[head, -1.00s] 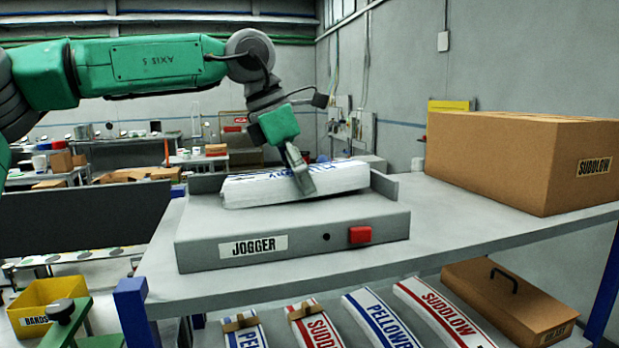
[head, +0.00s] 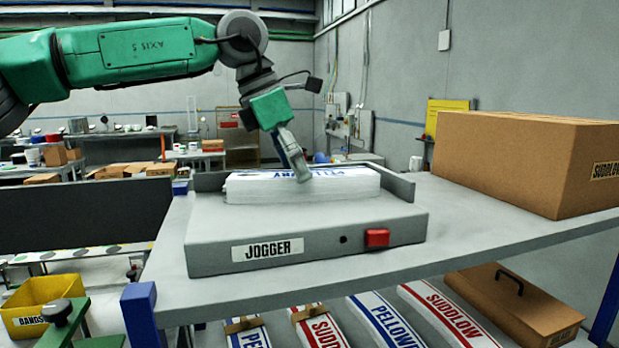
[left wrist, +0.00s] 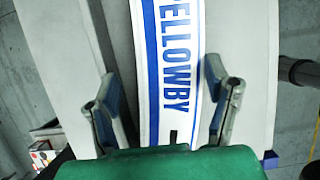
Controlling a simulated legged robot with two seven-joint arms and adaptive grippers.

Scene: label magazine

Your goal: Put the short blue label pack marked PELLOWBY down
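The white label pack with blue PELLOWBY print (head: 345,185) lies flat in the grey jogger (head: 215,254), on the upper shelf. It also shows in the left wrist view (left wrist: 170,60), running lengthwise between the fingers. My left gripper (head: 299,170) is over the middle of the pack. In the left wrist view my left gripper (left wrist: 163,95) is open, one finger on each side of the pack, with a gap on both sides. The pack's underside is hidden. My right gripper is in neither view.
A cardboard box marked SUDDLOW (head: 510,160) stands to the right on the shelf (head: 450,220). The jogger has a red button (head: 377,238) and low walls. Several label packs and a lidded brown box (head: 515,305) are below. A yellow bin (head: 40,300) stands lower left.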

